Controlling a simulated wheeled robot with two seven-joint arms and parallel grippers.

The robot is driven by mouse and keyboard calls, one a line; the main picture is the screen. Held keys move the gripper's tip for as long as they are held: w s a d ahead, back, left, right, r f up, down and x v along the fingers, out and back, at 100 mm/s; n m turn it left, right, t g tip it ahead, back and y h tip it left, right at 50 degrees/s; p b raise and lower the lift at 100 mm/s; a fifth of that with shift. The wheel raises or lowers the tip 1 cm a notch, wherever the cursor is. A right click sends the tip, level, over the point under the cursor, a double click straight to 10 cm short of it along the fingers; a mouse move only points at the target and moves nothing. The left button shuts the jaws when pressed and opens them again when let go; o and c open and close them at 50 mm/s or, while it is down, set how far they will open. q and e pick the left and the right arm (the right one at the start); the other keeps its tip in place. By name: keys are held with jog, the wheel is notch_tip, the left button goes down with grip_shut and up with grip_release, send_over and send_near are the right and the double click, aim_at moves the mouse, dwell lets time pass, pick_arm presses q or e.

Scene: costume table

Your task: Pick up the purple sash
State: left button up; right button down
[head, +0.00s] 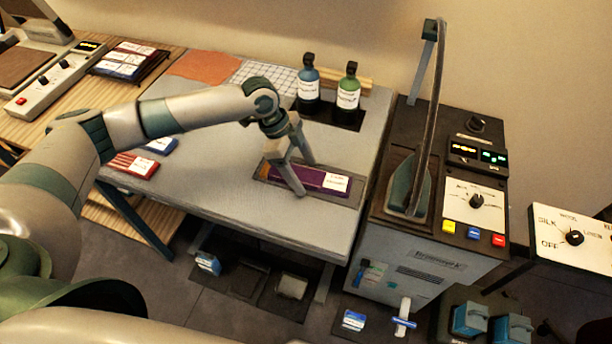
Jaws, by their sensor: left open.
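The purple sash (318,180) is a flat folded strip with a white label at its right end. It lies on a dark mat (347,198) on the grey table. My left gripper (307,178) is open, pointing down, with its two fingers on either side of the sash toward its left part. I cannot tell whether the fingers touch the sash or the mat. My right gripper is not in view.
Blue (308,88) and green (348,92) bottles stand behind the sash. A grey machine (420,262) with an upright arm stands close to the table's right edge. Red (133,164) and blue (160,145) packets lie at the left. The front middle of the table is clear.

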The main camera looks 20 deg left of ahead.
aim_at(305, 176)
pick_arm(q)
jog(key=c, duration=1.2)
jog(key=shift+r, duration=0.1)
jog(key=shift+r+b, duration=0.6)
jog(key=shift+r, duration=0.2)
jog(key=shift+s+d+r+b, duration=0.1)
jog(key=shift+d+r+b, duration=0.15)
jog(key=shift+r, duration=0.4)
jog(key=shift+d+r+b, duration=0.1)
jog(key=shift+r+b, duration=0.2)
jog(key=shift+r, duration=0.3)
jog(key=s+d+r+b, duration=0.1)
jog(key=d+r, duration=0.1)
jog(key=d, duration=0.1)
jog(key=s+d+r+b, duration=0.1)
jog(key=d+r, duration=0.1)
jog(key=d, duration=0.1)
jog(key=s+d+r+b, duration=0.1)
jog(key=s+d+r, duration=0.1)
jog(key=d, duration=0.2)
jog(key=shift+s+r, duration=0.1)
jog(key=shift+r, duration=0.3)
